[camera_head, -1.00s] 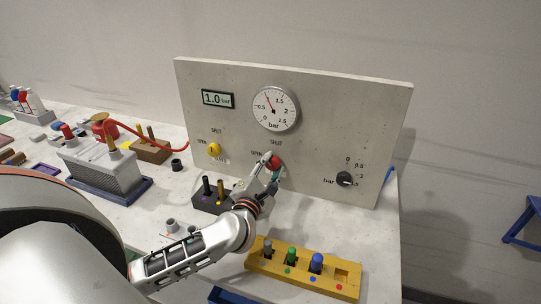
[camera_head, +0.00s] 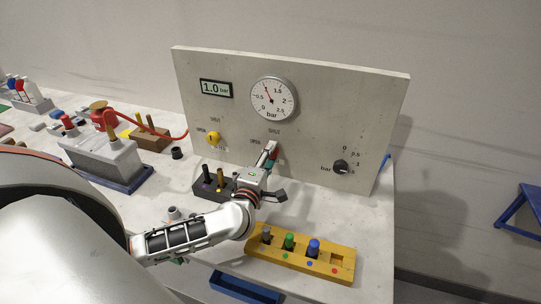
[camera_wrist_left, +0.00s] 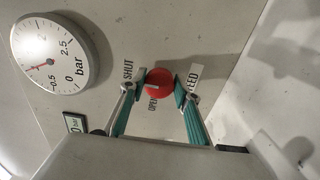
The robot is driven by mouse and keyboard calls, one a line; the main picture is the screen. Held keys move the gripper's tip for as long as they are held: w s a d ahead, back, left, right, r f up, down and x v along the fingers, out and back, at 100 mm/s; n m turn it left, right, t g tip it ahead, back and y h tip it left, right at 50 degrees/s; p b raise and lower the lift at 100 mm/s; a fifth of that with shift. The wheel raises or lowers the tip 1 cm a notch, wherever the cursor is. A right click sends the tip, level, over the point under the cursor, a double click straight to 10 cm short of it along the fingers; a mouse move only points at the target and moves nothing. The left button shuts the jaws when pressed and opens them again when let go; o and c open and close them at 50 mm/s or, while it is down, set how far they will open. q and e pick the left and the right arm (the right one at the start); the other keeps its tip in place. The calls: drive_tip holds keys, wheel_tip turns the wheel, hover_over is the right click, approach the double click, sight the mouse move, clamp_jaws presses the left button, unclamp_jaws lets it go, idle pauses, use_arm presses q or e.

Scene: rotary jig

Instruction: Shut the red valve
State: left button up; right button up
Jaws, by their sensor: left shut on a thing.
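The red valve (camera_head: 275,154) is a round knob low in the middle of the upright grey panel (camera_head: 330,110). My left gripper (camera_head: 270,150) is at it and partly hides it in the head view. In the left wrist view the red valve (camera_wrist_left: 159,83) sits between the two fingertips of my left gripper (camera_wrist_left: 157,92), which is shut on it. My right gripper is not in view.
A round gauge (camera_head: 273,98) and a display (camera_head: 216,88) reading 1.0 bar are above. A yellow valve (camera_head: 213,138) is left, a black knob (camera_head: 341,167) right. A dark holder (camera_head: 210,187) and a yellow rack (camera_head: 300,255) stand near my arm.

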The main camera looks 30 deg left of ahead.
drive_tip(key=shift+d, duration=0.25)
use_arm(q)
drive_tip(key=o, duration=1.1)
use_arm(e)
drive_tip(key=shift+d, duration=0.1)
use_arm(q)
drive_tip(key=v, duration=1.2)
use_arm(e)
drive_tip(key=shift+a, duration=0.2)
